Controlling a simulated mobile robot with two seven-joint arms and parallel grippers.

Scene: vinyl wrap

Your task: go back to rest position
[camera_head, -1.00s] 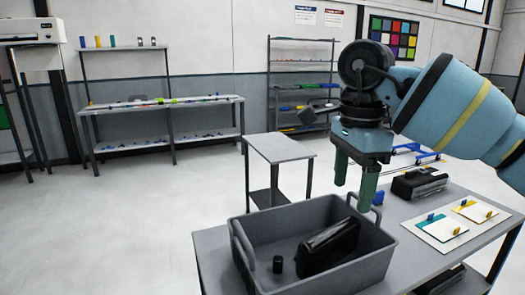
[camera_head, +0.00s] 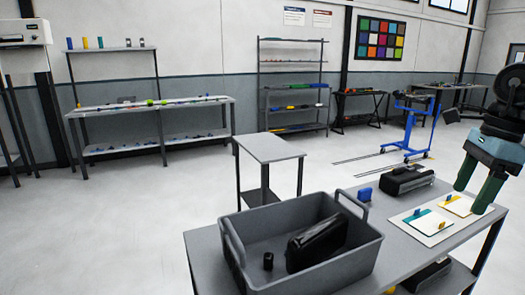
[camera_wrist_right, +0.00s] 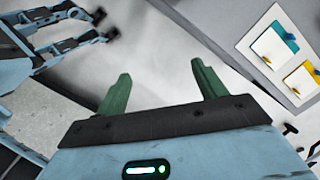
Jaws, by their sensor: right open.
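My right gripper (camera_head: 478,187) is at the right edge of the head view, with its green fingers pointing down near the right end of the grey table (camera_head: 400,262). In the right wrist view its fingers (camera_wrist_right: 158,88) are apart with nothing between them. My left gripper (camera_wrist_right: 96,28) shows at the top left of the right wrist view, at the end of a blue arm; its jaw state is unclear. It does not show in the head view.
A grey crate (camera_head: 372,250) holds a black case (camera_head: 318,243) and a small black cylinder (camera_head: 268,261). A small side table (camera_head: 268,148) stands beyond. Open floor lies at left.

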